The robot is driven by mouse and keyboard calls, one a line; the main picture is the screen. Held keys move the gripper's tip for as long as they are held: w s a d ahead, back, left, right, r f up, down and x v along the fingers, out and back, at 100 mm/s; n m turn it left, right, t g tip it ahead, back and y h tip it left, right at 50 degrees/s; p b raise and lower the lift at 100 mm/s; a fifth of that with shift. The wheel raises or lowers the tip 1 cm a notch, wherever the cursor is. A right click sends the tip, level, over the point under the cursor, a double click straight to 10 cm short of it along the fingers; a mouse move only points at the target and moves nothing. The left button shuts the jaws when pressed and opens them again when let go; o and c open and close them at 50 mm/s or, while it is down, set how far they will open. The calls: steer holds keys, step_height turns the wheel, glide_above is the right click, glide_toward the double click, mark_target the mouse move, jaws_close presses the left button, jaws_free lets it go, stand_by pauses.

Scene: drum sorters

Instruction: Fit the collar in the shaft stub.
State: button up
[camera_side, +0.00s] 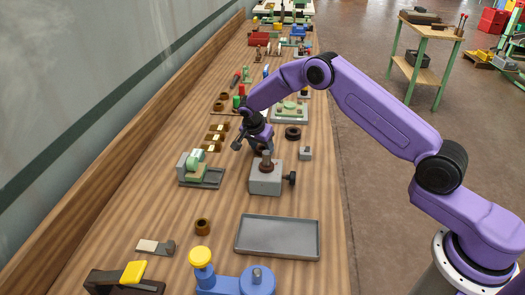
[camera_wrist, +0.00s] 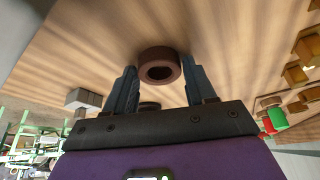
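The brown collar (camera_wrist: 147,60) shows in the wrist view with its hole toward the camera, between the tips of my gripper (camera_wrist: 160,72). Narrow gaps seem to separate it from both fingers, and wood shows behind it. In the side view my gripper (camera_side: 256,143) is low over the bench, just behind the grey block (camera_side: 264,184). The shaft stub (camera_side: 266,161) stands upright on that block, with a black knob at its right. My gripper is open. In the side view the collar is mostly hidden by the gripper and stub.
A grey tray (camera_side: 277,256) and another brown ring (camera_side: 202,227) lie nearer the camera. A green and grey fixture (camera_side: 199,172) is to the left. A small grey block (camera_side: 305,153) and a black ring (camera_side: 293,133) are to the right. Yellow-topped blocks (camera_side: 215,137) lie behind left.

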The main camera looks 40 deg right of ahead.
steer(key=c, duration=0.7)
steer(key=shift+c, duration=0.2)
steer(key=shift+r, duration=0.1)
steer(key=shift+r, duration=0.4)
step_height(320, 180, up, 2)
steer(key=shift+r, duration=0.15)
steer(key=s+r, duration=1)
steer(key=s, duration=0.4)
steer(key=w+a+r+n+t+y, duration=0.1)
steer(key=a+r+n, duration=0.4)
steer(key=a, duration=0.3)
steer(key=shift+a+r+t, duration=0.2)
steer(key=shift+r+t, duration=0.1)
steer(key=shift+r, duration=0.1)
